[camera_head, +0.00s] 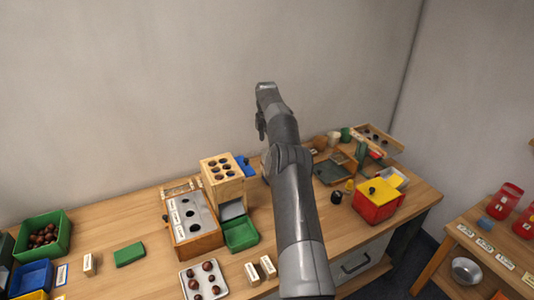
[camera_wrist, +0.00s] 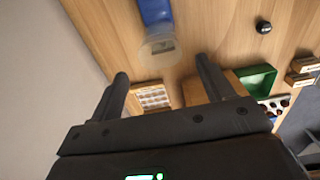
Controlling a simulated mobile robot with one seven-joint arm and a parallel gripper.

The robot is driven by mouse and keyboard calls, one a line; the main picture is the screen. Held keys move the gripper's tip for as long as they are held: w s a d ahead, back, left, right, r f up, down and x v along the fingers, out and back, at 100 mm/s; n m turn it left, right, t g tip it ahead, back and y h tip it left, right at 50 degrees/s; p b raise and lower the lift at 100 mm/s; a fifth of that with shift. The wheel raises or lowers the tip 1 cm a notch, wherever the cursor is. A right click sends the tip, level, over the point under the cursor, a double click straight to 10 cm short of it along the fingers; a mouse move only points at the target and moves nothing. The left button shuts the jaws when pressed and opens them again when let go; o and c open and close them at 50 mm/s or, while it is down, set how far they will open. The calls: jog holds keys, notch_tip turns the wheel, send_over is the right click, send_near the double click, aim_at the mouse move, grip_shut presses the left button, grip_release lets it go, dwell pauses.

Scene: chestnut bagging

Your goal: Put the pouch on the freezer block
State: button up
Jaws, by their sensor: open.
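My gripper (camera_wrist: 160,76) is open and empty, its two dark fingers spread above the table in the wrist view. A pale, see-through piece with a small label (camera_wrist: 161,50), perhaps the pouch, lies just beyond the fingertips. It meets a blue piece (camera_wrist: 155,12), perhaps the freezer block; I cannot tell whether it rests on it or only joins it. In the head view a blue piece (camera_head: 243,165) shows behind the wooden block with holes, partly hidden. My gripper (camera_head: 260,130) is above and behind it there, largely hidden by my arm.
The wooden block with holes (camera_head: 219,164) stands before the blue piece, with a green tray (camera_head: 241,235) at its foot. A red and yellow box (camera_head: 378,203) stands at right. A dark round knob (camera_wrist: 263,27) is on the table. The left table back is clear.

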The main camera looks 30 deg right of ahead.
notch_tip(320, 180, up, 2)
jog(key=shift+r, duration=0.2)
jog(key=s+a+r+m+t, duration=0.1)
jog(key=s+a+r+m, duration=0.1)
jog(key=a+r, duration=0.5)
jog(key=s+a+r+m, duration=0.1)
jog(key=a+r, duration=0.3)
jog(key=r, duration=0.5)
jog(key=s+a+r+m+t+h, duration=0.15)
jog(key=s+a+r+m, duration=0.25)
jog(key=s+a+r, duration=0.6)
jog(key=s+a+m+t, duration=0.1)
jog(key=s+a+m, duration=0.15)
jog(key=s, duration=0.65)
jog(key=s+a+m+t, duration=0.1)
jog(key=s+a+m, duration=0.15)
jog(key=s, duration=0.75)
jog(key=s+a+f+m, duration=0.1)
jog(key=s+f+m, duration=0.1)
jog(key=s, duration=0.4)
jog(key=s+a+f+m+y, duration=0.1)
jog(key=s+f+m, duration=0.1)
jog(key=s+f, duration=0.3)
jog(key=s+a+f+m+t, duration=0.1)
jog(key=s+f+m, duration=0.1)
jog(key=s, duration=0.6)
jog(key=shift+f, duration=0.8)
jog(key=shift+y, duration=0.25)
